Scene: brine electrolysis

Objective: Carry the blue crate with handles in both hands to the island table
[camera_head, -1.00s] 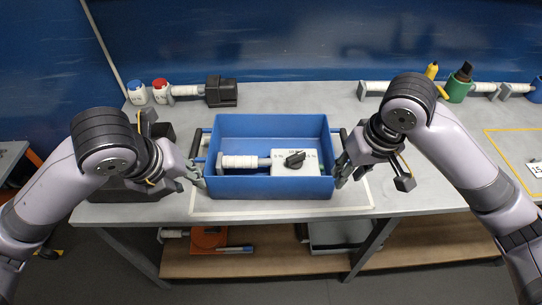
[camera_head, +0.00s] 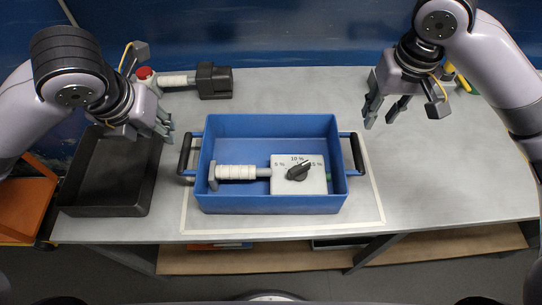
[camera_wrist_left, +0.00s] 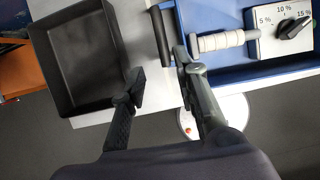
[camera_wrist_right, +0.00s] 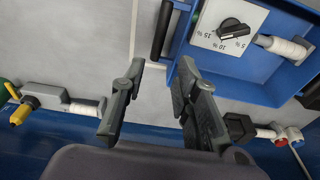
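The blue crate (camera_head: 270,204) rests on the grey table inside a pale outline. It holds a white ribbed cylinder with a grey end (camera_head: 237,173) and a white dial box marked in percent (camera_head: 299,177). Its dark left handle (camera_head: 185,154) and right handle (camera_head: 357,153) are both free. My left gripper (camera_head: 168,124) is open and empty, up and left of the left handle; it also shows in the left wrist view (camera_wrist_left: 160,80). My right gripper (camera_head: 383,110) is open and empty, up and right of the right handle; the right wrist view shows its spread fingers (camera_wrist_right: 157,85).
A black tray (camera_head: 104,207) stands left of the crate. The table right of the crate (camera_head: 450,170) is clear. A blue wall closes the back.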

